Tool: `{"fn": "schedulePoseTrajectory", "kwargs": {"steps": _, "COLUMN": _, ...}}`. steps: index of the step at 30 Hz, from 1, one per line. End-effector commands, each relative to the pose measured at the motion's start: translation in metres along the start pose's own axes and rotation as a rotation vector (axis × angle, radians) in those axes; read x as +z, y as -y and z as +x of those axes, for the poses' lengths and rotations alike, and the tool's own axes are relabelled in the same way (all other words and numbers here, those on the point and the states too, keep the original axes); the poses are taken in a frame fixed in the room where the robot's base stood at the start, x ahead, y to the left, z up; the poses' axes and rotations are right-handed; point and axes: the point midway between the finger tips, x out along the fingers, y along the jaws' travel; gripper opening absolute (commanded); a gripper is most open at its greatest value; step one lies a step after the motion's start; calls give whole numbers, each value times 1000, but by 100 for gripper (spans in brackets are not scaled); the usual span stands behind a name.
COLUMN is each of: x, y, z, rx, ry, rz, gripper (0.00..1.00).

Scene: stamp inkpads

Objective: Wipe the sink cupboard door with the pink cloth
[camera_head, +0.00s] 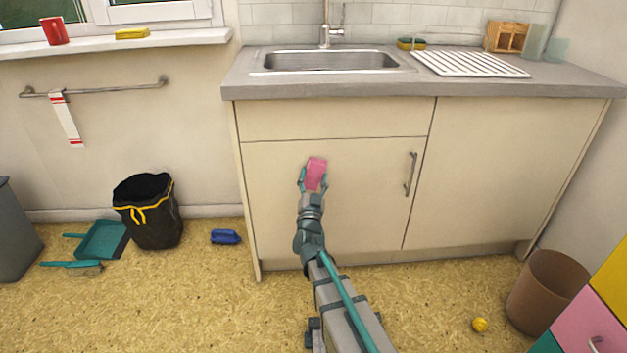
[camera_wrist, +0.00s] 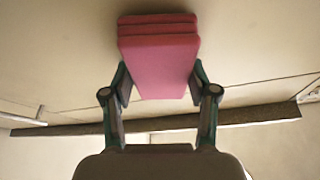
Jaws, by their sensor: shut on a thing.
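The pink cloth (camera_head: 316,174) is folded into a thick pad in front of the upper part of the sink cupboard door (camera_head: 285,220). It also shows in the wrist view (camera_wrist: 158,60), its layers stacked at the far end. My gripper (camera_head: 313,182) is shut on the cloth, with one finger on each side of it in the wrist view (camera_wrist: 160,82). I cannot tell whether the cloth touches the door. The door is beige, closed and has a metal handle (camera_head: 410,174) at its right side, right of my gripper.
The grey counter (camera_head: 300,90) with the sink (camera_head: 330,60) overhangs above the door. A second cupboard door (camera_head: 490,180) is at the right. On the floor are a black bin (camera_head: 150,225), a blue brush-like item (camera_head: 225,237), a yellow ball (camera_head: 480,325) and a brown bin (camera_head: 545,290).

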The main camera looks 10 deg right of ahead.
Motion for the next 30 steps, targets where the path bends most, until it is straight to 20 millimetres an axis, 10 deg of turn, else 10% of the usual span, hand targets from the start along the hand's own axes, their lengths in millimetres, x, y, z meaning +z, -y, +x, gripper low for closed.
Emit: {"fn": "schedulePoseTrajectory", "kwargs": {"steps": 30, "x": -10, "y": -38, "z": 8, "rx": 0, "ry": 0, "rz": -1, "gripper": 19}}
